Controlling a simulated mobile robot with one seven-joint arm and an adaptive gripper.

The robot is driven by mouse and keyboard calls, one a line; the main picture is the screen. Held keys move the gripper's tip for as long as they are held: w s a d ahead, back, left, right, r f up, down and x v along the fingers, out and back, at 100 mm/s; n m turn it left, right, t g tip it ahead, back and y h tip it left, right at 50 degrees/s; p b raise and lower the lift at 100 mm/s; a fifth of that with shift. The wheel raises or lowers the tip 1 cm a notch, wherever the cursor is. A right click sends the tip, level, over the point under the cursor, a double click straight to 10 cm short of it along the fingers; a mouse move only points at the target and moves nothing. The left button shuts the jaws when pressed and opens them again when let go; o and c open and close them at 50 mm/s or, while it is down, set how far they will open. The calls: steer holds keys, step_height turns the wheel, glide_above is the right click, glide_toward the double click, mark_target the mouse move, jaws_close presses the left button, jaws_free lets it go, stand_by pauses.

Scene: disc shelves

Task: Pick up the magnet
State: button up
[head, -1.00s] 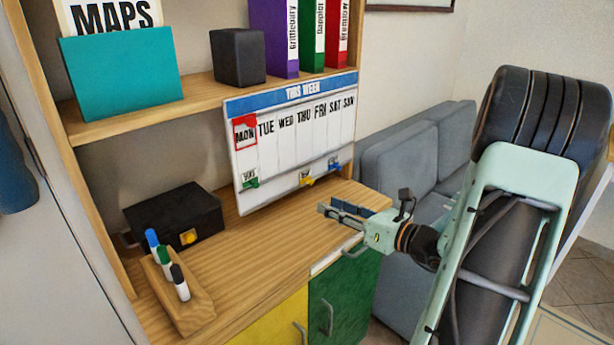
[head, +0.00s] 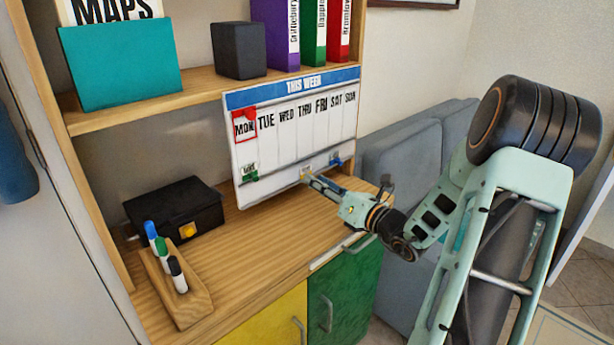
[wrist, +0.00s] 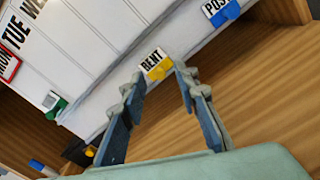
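Three small magnets hold labels along the lower edge of the white week board (head: 290,140). The yellow magnet (wrist: 162,70), with a label that seems to read "BENT", is just beyond my fingertips in the wrist view. The green magnet (head: 252,176) is to its left and the blue magnet (head: 336,161) to its right; they also show in the wrist view as green (wrist: 57,108) and blue (wrist: 226,13). My gripper (wrist: 157,82) is open and empty, its fingers apart and pointing at the yellow magnet. In the head view my gripper (head: 311,180) largely hides that magnet.
A red frame (head: 245,126) surrounds MON on the board. The wooden desktop (head: 255,245) lies below the gripper. A black box (head: 172,215) and a pen holder (head: 180,290) stand at its left. A shelf (head: 200,88) with binders is above; a grey sofa (head: 410,155) is behind.

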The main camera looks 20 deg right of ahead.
steer(key=shift+x, duration=0.95)
steer(key=shift+c, duration=0.3)
jaws_close()
